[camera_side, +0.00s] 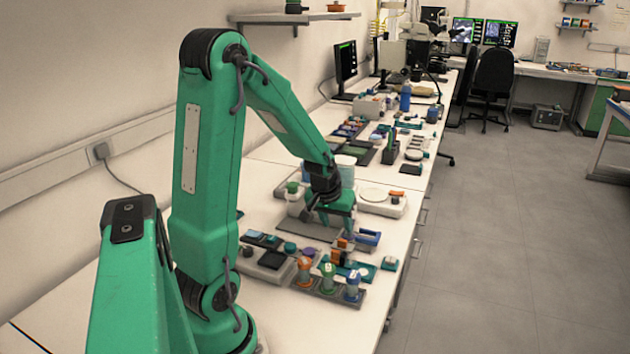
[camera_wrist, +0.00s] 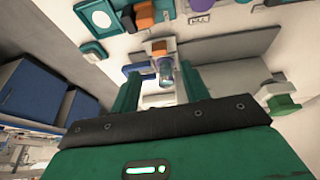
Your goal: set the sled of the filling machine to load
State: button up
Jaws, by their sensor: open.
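A small white unit (camera_wrist: 163,83) with an orange block (camera_wrist: 158,48) and a clear bluish cylinder (camera_wrist: 166,70) lies between my fingers in the wrist view. It looks like the filling machine with its sled, but no label is readable. In the side view its orange part (camera_side: 342,243) shows small, just below my fingertips. My gripper (camera_side: 337,222) is open, pointing down over the bench. In the wrist view its two green fingers (camera_wrist: 160,88) stand apart on either side of the unit, with nothing held. Contact with the sled cannot be made out.
A blue tray (camera_side: 367,238) stands close beside the unit. A grey mat (camera_side: 312,228) lies on its other side. A rack with coloured jars (camera_side: 328,282) and a teal tray (camera_side: 362,270) stand nearer the camera. A white device with a green knob (camera_side: 292,187) stands behind.

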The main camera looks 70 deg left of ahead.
aim_at(342, 240)
jog(key=c, duration=0.5)
jog(key=m+g, duration=0.1)
jog(key=m, duration=0.3)
jog(key=w+a+m+h, duration=0.1)
jog(key=m, duration=0.4)
jog(key=w+m+g, duration=0.1)
jog(key=m, duration=0.3)
jog(key=shift+w+a+g+h, duration=0.25)
jog(key=shift+a+g+h, duration=0.05)
jog(key=shift+h, duration=0.1)
jog(key=shift+c, duration=0.2)
jog(key=m, duration=0.3)
jog(key=m+g, duration=0.1)
jog(key=shift+w+a+r+m+h, duration=0.15)
jog(key=shift+w+m+h, duration=0.15)
jog(key=shift+m, duration=0.1)
jog(key=shift+f, duration=3.9)
